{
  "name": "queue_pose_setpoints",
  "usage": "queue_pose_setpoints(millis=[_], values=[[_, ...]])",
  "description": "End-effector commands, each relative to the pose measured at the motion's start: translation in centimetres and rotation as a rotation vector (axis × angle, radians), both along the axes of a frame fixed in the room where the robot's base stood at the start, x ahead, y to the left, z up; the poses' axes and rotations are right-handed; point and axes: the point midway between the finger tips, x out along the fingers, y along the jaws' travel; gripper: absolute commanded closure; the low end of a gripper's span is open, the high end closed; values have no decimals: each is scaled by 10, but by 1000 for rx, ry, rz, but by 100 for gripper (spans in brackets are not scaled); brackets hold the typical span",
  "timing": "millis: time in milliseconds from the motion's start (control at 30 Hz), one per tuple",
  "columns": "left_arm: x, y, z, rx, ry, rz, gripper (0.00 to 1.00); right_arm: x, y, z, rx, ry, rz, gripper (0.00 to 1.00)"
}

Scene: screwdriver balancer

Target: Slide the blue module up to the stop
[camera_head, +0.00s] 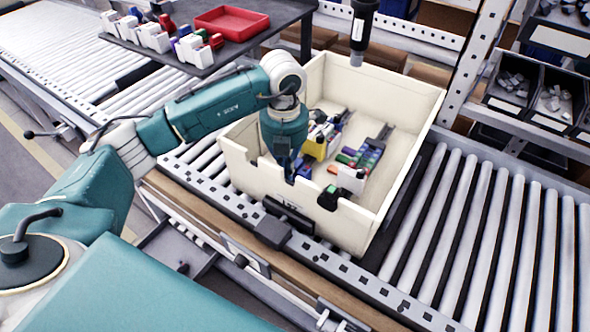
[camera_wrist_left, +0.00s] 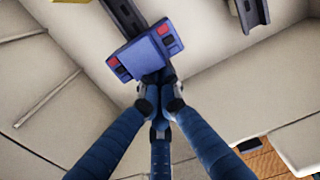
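There the module is hard to tell from the blue fingers. No stop is clearly visible. My right gripper is out of view.
Beside the gripper are a yellow part (camera_head: 317,148), other rails with coloured modules (camera_head: 368,158) and a white-and-orange block (camera_head: 347,179). The box walls surround them. A dark screwdriver (camera_head: 362,27) hangs above the box's back wall. The box stands on a roller conveyor (camera_head: 490,225).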

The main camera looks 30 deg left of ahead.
Motion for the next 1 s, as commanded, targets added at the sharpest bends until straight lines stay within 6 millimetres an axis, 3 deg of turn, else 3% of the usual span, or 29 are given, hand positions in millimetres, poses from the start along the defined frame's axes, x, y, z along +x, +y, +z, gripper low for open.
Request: queue_pose_setpoints(millis=[1000], values=[[35, -5, 0, -2, -4, 0, 100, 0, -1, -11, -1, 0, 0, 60]])
